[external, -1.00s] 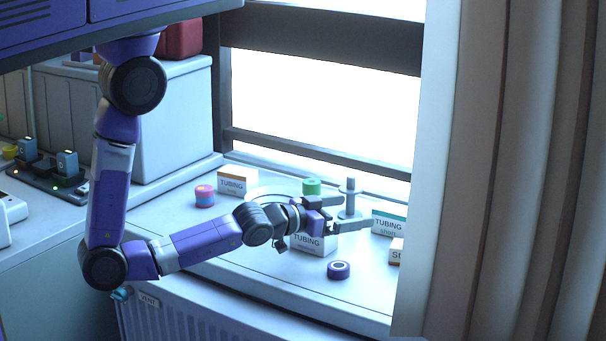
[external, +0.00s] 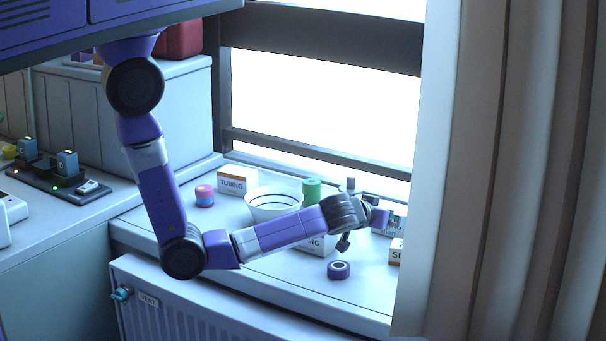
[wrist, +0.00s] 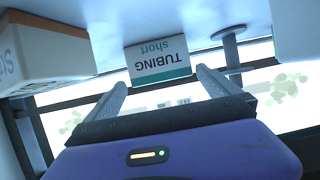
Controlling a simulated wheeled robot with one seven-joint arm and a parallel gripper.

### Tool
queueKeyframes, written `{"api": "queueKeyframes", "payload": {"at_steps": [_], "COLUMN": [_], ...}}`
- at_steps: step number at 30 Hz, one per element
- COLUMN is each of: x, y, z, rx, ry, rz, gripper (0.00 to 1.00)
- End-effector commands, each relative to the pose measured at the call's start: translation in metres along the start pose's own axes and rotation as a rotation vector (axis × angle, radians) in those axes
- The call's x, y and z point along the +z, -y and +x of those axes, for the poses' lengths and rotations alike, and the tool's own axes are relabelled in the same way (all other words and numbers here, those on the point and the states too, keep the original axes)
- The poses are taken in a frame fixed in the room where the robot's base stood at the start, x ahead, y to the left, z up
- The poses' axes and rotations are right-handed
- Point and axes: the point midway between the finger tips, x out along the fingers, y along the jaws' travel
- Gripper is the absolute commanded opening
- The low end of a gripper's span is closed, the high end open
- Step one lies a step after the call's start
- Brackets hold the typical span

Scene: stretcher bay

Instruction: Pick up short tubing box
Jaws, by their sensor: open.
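The short tubing box is white with a teal band and the words "TUBING short". In the wrist view the short tubing box (wrist: 160,60) appears upside down, ahead of and between my two fingers. My gripper (wrist: 162,85) is open, and nothing is held in it. In the external view the short tubing box (external: 398,222) stands at the right end of the sill, partly hidden by my gripper (external: 385,207). I cannot tell from these views whether the fingers touch the box.
A box with an orange band (external: 396,252) stands just in front of the short box, near the curtain (external: 470,170). A medium tubing box (external: 318,246) is partly behind my arm. A purple tape roll (external: 339,270), white bowl (external: 262,203) and green roll (external: 311,188) also sit on the sill.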

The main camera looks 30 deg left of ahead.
Motion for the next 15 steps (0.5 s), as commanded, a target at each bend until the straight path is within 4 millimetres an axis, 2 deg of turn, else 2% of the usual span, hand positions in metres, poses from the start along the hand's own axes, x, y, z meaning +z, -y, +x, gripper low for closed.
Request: {"api": "queueKeyframes", "payload": {"at_steps": [15], "x": [-0.004], "y": [0.001], "z": [0.057], "rx": [0.001], "ry": [0.001], "rz": [0.001], "gripper": [1.0]}}
